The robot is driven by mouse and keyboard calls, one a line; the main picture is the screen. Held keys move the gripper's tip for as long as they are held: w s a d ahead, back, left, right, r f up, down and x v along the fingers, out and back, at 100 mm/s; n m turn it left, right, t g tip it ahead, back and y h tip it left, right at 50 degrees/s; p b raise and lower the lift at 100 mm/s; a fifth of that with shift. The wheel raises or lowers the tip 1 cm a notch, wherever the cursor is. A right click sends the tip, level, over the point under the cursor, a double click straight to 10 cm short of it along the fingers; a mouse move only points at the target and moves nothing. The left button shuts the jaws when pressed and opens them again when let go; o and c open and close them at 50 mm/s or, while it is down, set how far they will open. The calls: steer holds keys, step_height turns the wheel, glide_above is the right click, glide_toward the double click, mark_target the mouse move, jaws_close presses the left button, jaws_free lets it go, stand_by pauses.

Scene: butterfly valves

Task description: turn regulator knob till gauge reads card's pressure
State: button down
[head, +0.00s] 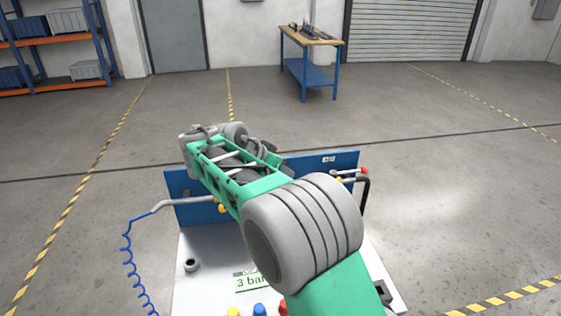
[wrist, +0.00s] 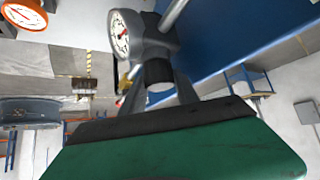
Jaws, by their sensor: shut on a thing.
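The card (head: 252,282) lies on the pale bench top in the head view and reads 3 bar; its upper line is partly covered by my arm. In the wrist view the grey regulator (wrist: 158,40) carries a round white gauge (wrist: 119,36) with a red needle; its numbers are too small to read. The dark regulator knob (wrist: 158,72) sits between the fingers of my gripper (wrist: 160,84), which is shut on it. In the head view my arm hides the gripper, the knob and the gauge.
A blue panel (head: 190,207) stands behind the bench top (head: 210,285). A grey pipe (head: 185,202) with a coiled blue hose (head: 128,255) is at left. Coloured buttons (head: 259,310) line the front. A workbench (head: 311,42) stands far back.

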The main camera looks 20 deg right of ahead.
steer(key=shift+r+m+g+p, duration=0.1)
steer(key=shift+m+g+p, duration=0.2)
steer(key=shift+m+p, duration=0.1)
steer(key=c, duration=1.2)
jaws_free()
steer(key=v, duration=0.7)
steer(key=shift+s+a+r, duration=0.1)
steer(key=shift+a+r, duration=0.1)
steer(key=shift+a, duration=0.1)
